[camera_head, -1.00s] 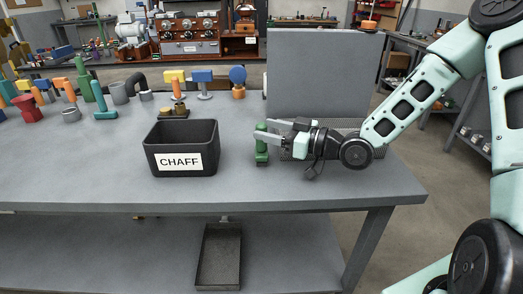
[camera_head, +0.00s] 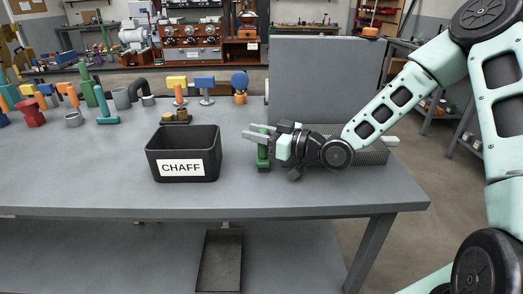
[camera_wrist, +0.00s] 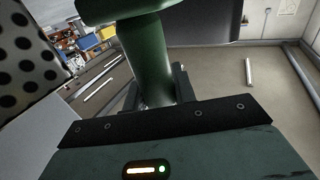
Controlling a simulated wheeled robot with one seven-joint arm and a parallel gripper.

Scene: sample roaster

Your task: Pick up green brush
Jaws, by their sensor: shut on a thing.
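The green brush (camera_head: 263,160) stands roughly upright on the grey bench, right of the black bin labelled CHAFF. My gripper (camera_head: 262,134) comes in from the right with its fingers around the brush's upper part. It is shut on the brush. In the wrist view the brush's green shaft (camera_wrist: 150,55) rises between the fingers, with a wider green part at the top edge. The fingers hide part of the brush in the head view. I cannot tell whether its base touches the bench.
The CHAFF bin (camera_head: 183,138) stands close on the left. A grey upright panel (camera_head: 325,85) stands behind my gripper, and a perforated tray (camera_head: 372,157) lies under my wrist. Several coloured tools stand at the back left. The bench front (camera_head: 120,200) is clear.

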